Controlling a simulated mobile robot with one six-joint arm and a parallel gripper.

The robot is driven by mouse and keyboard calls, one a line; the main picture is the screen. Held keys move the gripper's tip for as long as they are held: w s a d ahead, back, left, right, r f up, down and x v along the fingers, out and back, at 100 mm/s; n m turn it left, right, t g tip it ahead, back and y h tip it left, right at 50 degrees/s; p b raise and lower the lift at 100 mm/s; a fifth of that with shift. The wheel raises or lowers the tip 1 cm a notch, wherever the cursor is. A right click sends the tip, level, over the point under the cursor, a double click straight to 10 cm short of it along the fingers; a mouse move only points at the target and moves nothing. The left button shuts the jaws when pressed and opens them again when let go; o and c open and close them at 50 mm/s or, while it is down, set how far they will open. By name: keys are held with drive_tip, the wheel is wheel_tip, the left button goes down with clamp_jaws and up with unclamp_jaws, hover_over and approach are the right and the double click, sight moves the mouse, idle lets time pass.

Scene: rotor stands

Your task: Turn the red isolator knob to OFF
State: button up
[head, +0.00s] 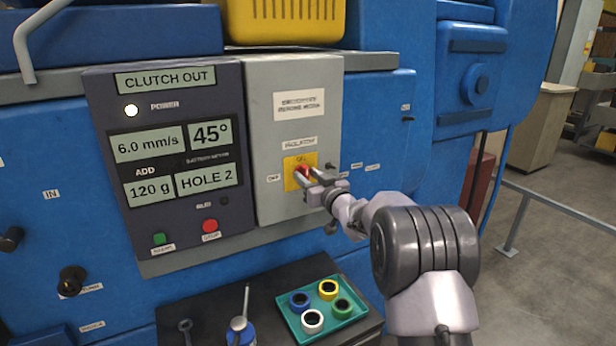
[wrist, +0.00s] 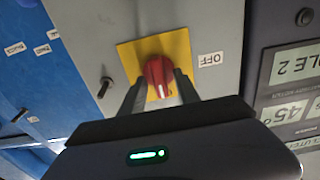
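The red isolator knob (head: 302,172) sits on a yellow square plate (head: 291,183) on the grey panel. In the head view an OFF label (head: 273,178) lies left of the plate and an ON mark shows above the knob. In the wrist view the knob (wrist: 158,72) is between the two fingers of my gripper (wrist: 160,80), and the OFF label (wrist: 210,59) is on the right. The fingertips are beside the knob, one on each side. I cannot tell whether both touch it. My gripper partly hides the knob in the head view.
A dark display panel (head: 178,104) with a green button (head: 159,239) and a red button (head: 210,226) is to the left. A teal tray (head: 352,322) with several coloured rings stands below on a dark bench. A yellow crate (head: 285,22) sits above.

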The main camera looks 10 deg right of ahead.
clamp_jaws()
drive_tip(key=shift+f+n+b, duration=0.1)
drive_tip(key=shift+n+b, duration=0.2)
drive_tip(key=shift+b, duration=0.15)
drive_tip(key=n+b, duration=0.2)
drive_tip(key=b, duration=0.1)
drive_tip(key=shift+a+f+n+b, duration=0.1)
drive_tip(key=shift+f+n+b, duration=0.05)
drive_tip(key=shift+n+b, duration=0.25)
drive_tip(key=n+b, duration=0.4)
drive_tip(key=n, duration=0.1)
drive_tip(key=shift+a+b, duration=0.1)
drive_tip(key=shift+b, duration=0.25)
drive_tip(key=shift+s+a+f+n+b, duration=0.1)
drive_tip(key=shift+n+b, duration=2.7)
drive_tip(key=shift+n, duration=1.9)
